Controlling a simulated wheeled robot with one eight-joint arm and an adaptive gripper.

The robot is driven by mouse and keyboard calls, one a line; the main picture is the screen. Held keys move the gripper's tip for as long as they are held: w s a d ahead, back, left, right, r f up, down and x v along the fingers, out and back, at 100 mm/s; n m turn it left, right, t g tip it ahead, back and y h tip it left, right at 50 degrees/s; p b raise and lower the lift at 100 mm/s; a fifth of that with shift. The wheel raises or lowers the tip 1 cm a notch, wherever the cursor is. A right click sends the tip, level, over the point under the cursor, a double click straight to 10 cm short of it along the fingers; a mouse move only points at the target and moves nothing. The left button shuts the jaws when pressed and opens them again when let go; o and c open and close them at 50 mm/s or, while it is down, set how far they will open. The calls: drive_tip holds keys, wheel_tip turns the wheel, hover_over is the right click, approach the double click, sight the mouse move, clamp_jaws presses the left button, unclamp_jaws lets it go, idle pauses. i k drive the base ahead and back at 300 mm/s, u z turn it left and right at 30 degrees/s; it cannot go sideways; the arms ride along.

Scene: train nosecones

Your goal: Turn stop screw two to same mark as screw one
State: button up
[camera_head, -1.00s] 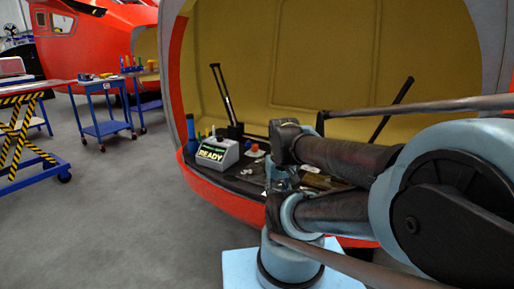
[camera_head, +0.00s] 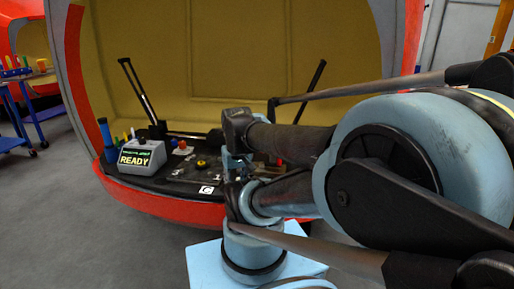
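I cannot make out either stop screw; small parts lie on the black work surface (camera_head: 160,183) inside the red nosecone, too small to tell apart. A yellow round part (camera_head: 201,162) and a red-topped part (camera_head: 182,147) show among them. A grey box with a lit "READY" display (camera_head: 136,158) stands at the left of that surface. My arm crosses the right half of the view and covers the right part of the work surface. My gripper cannot be made out, so its state does not show.
The red nosecone rim (camera_head: 170,207) curves along the front of the work surface. A dark blue cylinder (camera_head: 107,141) stands left of the box. Two black struts (camera_head: 137,90) rise at the back. A blue cart (camera_head: 40,112) stands far left. Grey floor (camera_head: 70,220) is open at left.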

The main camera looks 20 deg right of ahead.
sight(182, 143)
drive_tip(key=z, duration=0.9)
drive_tip(key=k, duration=0.85)
drive_tip(key=u, duration=0.7)
drive_tip(key=i, duration=1)
drive_tip(key=z, duration=0.05)
